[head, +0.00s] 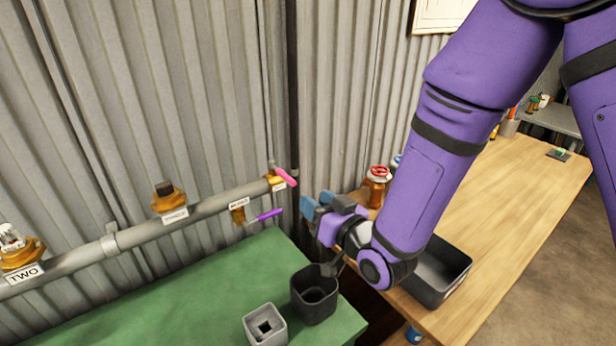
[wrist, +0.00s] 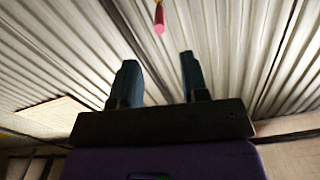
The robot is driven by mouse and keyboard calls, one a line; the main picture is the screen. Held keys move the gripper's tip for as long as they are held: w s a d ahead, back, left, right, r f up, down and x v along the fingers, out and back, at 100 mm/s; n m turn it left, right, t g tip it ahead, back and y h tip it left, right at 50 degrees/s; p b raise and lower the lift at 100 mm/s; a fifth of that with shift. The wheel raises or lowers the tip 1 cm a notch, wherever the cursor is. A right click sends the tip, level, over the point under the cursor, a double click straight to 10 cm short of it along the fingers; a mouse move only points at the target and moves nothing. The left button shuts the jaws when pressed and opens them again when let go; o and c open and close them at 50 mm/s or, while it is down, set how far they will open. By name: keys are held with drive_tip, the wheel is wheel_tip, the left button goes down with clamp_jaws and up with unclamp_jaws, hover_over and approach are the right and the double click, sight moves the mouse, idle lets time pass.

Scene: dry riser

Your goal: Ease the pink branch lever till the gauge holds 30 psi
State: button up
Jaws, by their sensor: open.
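The pink lever (head: 286,177) is on a brass fitting at the right end of the grey pipe (head: 205,208), against the corrugated wall. The lever's end also shows at the top of the wrist view (wrist: 159,22), in front of my fingers and apart from them. My gripper (head: 315,206) is open and empty, to the right of and a little below the lever in the head view. In the wrist view its two blue fingers (wrist: 161,75) stand apart with a clear gap. I cannot make out a gauge face or a reading in either view.
A purple lever (head: 265,215) hangs close below the pink one. The green bench (head: 180,296) bears a dark cup (head: 315,304) and a grey square holder (head: 254,329).

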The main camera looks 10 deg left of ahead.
sight(296, 185)
drive_tip(key=x, duration=1)
drive_tip(key=shift+w+a, duration=0.25)
clamp_jaws()
